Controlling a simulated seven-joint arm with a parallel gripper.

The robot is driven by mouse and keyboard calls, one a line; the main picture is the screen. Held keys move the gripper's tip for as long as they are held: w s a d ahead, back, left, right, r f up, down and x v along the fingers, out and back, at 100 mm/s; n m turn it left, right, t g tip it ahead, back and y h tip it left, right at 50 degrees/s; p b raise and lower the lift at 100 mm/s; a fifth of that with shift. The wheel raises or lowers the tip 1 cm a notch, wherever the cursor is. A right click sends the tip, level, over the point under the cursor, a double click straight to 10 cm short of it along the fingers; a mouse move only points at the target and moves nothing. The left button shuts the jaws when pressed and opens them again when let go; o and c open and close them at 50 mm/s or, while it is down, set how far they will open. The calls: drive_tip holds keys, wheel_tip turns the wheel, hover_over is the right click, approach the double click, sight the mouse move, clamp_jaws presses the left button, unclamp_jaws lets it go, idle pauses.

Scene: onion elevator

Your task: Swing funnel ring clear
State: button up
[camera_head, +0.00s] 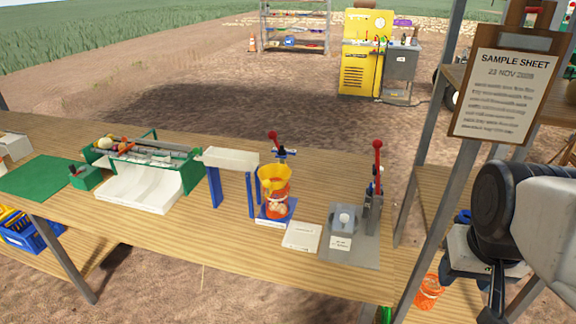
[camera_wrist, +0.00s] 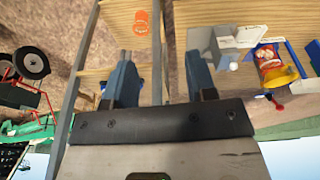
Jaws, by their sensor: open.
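The yellow funnel ring (camera_head: 274,176) sits over an orange net bag (camera_head: 277,196) on a blue stand in the middle of the table. A red-knobbed lever (camera_head: 273,143) rises behind it. In the wrist view the yellow ring (camera_wrist: 279,76) and bag (camera_wrist: 268,57) show at the right, looking upside down. My gripper (camera_wrist: 160,72) is open and empty, well away from the ring. In the head view my wrist is at the right edge, beside the table's right end; the fingertips are not clear there.
A grey press with a red-knobbed lever (camera_head: 376,170) stands right of the ring. A white chute (camera_head: 231,158) on blue legs is left of it, beyond that a green sorter (camera_head: 188,164). A metal post (camera_head: 425,185) and a hanging sample sheet (camera_head: 506,95) stand near my arm.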

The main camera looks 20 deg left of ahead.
drive_tip(key=w+a+r+n, duration=0.3)
drive_tip(key=w+a, duration=0.4)
drive_tip(key=w, duration=0.4)
drive_tip(key=n+h, duration=0.1)
drive_tip(key=n, duration=0.7)
hover_over(266, 181)
drive_tip(key=s+a, duration=0.1)
wheel_tip(266, 181, down, 9)
drive_tip(key=shift+g, duration=0.4)
drive_tip(key=shift+f, duration=0.1)
drive_tip(key=shift+w+d+f, duration=0.15)
drive_tip(key=shift+w+f, duration=0.05)
drive_tip(key=shift+f, duration=1.05)
drive_tip(key=shift+w+d+f, duration=0.15)
drive_tip(key=shift+w+f, duration=0.05)
drive_tip(key=shift+f, duration=1)
drive_tip(key=shift+w+d+f, duration=0.15)
drive_tip(key=shift+w+f, duration=0.05)
drive_tip(key=shift+f, duration=1.05)
drive_tip(key=shift+c, duration=0.3)
clamp_jaws()
